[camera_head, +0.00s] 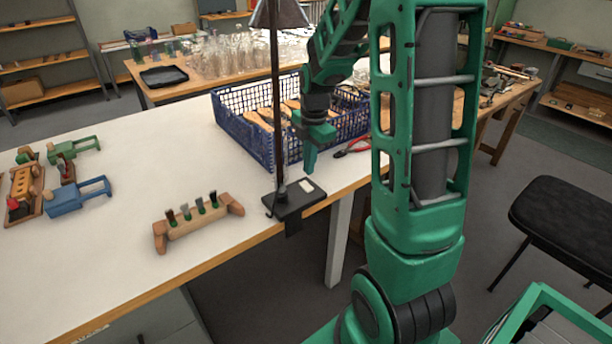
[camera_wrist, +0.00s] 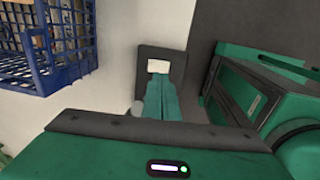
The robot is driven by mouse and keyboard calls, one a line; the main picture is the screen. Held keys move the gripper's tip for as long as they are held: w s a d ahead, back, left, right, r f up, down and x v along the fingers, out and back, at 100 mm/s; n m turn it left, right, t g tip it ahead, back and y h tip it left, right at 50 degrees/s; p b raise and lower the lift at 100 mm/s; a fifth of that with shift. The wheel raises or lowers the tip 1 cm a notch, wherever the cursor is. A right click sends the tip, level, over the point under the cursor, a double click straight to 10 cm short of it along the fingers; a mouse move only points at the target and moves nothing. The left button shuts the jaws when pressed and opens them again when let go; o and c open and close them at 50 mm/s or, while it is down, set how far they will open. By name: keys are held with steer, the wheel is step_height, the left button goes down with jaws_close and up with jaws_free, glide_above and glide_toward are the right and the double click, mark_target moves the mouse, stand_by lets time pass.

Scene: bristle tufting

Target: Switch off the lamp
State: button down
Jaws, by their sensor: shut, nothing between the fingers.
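The lamp stands at the near edge of the white table, with a dark base (camera_head: 290,206), a thin upright pole (camera_head: 276,105) and a grey shade (camera_head: 279,14) at the top of the head view. A pale rectangular switch (camera_head: 307,186) sits on the base. My gripper (camera_head: 310,168) is shut and empty, pointing down just above the base near the switch. In the wrist view the green fingertips (camera_wrist: 160,80) lie just below the white switch (camera_wrist: 158,66) on the dark base (camera_wrist: 176,58). I cannot tell whether they touch it.
A blue crate (camera_head: 243,128) with wooden pieces stands right behind the lamp; it also shows in the wrist view (camera_wrist: 45,50). Red-handled pliers (camera_head: 352,148) lie right of it. A wooden rack with brushes (camera_head: 197,226) stands left of the base. Blue and green clamps (camera_head: 78,194) lie far left.

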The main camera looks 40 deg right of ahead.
step_height(320, 180, up, 8)
steer(key=s, duration=0.1)
steer(key=shift+r, duration=0.25)
steer(key=s+a+m, duration=0.2)
steer(key=s+m, duration=1)
steer(key=s, duration=0.1)
steer(key=s+a+f+m+g, duration=0.1)
steer(key=s+a+m, duration=0.1)
steer(key=s+m, duration=1)
steer(key=shift+s+f, duration=0.2)
steer(key=shift+s, duration=0.2)
steer(key=shift+s, duration=0.1)
